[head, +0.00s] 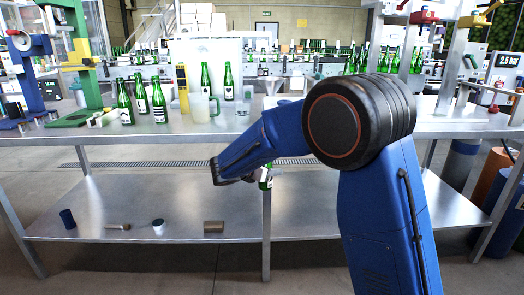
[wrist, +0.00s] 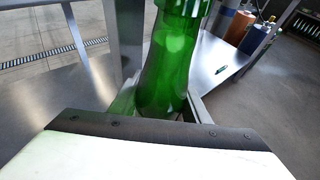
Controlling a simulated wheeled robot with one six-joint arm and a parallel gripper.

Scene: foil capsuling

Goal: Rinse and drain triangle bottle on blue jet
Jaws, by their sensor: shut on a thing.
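My gripper (head: 256,178) is shut on a green bottle (wrist: 172,60), just below the table-top's front edge in the head view. A small part of the bottle (head: 266,176) with some white label shows there; my arm hides the rest. The wrist view shows its green glass up close, but no label mark, so I cannot tell if it is the triangle bottle. Several green bottles with white labels stand on the steel table, among them one (head: 159,102) left of the glass jug. I cannot pick out a blue jet for certain.
A glass jug (head: 204,107) and a small clear glass (head: 243,107) stand on the table (head: 300,127). A green press (head: 75,60) and a blue press (head: 27,75) stand at the left. The lower shelf (head: 150,195) holds a dark blue cup (head: 67,219) and other small items.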

